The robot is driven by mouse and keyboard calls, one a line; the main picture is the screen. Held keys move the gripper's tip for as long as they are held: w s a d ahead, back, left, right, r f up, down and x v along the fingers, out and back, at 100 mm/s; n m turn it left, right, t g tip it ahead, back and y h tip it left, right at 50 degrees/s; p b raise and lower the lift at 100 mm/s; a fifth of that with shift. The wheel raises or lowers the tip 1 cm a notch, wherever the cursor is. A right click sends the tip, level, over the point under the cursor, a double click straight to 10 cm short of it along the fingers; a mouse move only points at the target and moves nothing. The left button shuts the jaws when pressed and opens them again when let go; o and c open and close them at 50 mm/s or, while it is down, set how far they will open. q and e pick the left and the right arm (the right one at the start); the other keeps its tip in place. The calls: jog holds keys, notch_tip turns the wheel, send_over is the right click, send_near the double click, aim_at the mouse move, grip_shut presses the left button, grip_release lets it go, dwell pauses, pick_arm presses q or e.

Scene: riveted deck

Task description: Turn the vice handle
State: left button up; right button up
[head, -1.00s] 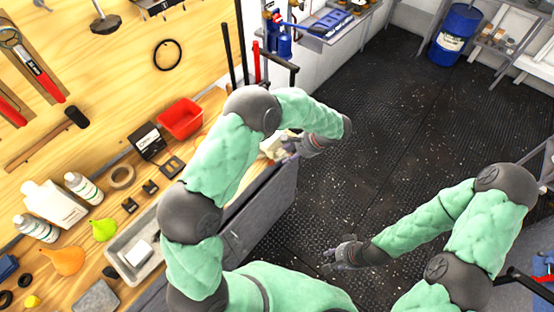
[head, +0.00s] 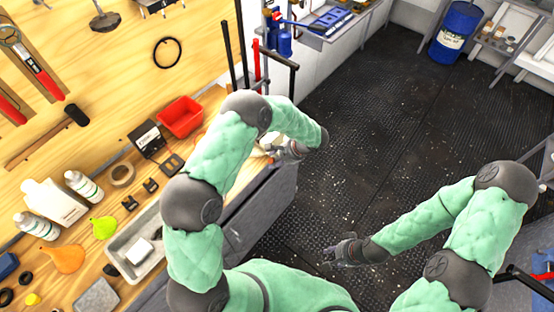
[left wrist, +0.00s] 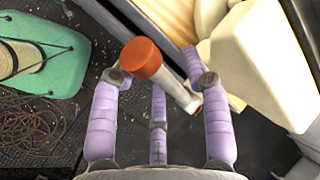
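The vice handle (left wrist: 168,84) is a pale bar with an orange-red knob (left wrist: 140,58) at its end, in the left wrist view. The cream vice body (left wrist: 262,58) stands beyond it at the upper right. My left gripper (left wrist: 157,80) has its purple fingers spread, with the handle lying across the space between them; no finger is seen closed on it. In the head view my left gripper (head: 280,153) is at the bench's right end, where my arm and hand hide most of the vice. My right gripper (head: 334,252) is open and empty over the floor.
The wooden bench holds a red bin (head: 180,117), a grey tray (head: 118,250) and several bottles to the left of my left arm. Dark bars (head: 257,65) stand behind the vice area.

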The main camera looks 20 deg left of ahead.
pick_arm(q)
grip_shut()
jog(key=shift+s+a+f+n+t+h+b, duration=0.2)
jog(key=shift+f+t+b, duration=0.7)
jog(key=shift+b, duration=2.85)
jog(key=shift+s+d+f+n+t+h+b, duration=0.1)
jog(key=shift+s+f+n+t+h+b, duration=0.7)
jog(key=shift+b, duration=2.95)
jog(key=shift+w+a+f+t+b, duration=0.2)
jog(key=shift+f+t+b, duration=0.8)
jog(key=shift+b, duration=2.75)
jog(key=shift+r+t, duration=0.4)
jog(key=shift+r, duration=0.05)
jog(key=shift+o, duration=0.8)
grip_release()
jog(key=shift+d+r, duration=0.1)
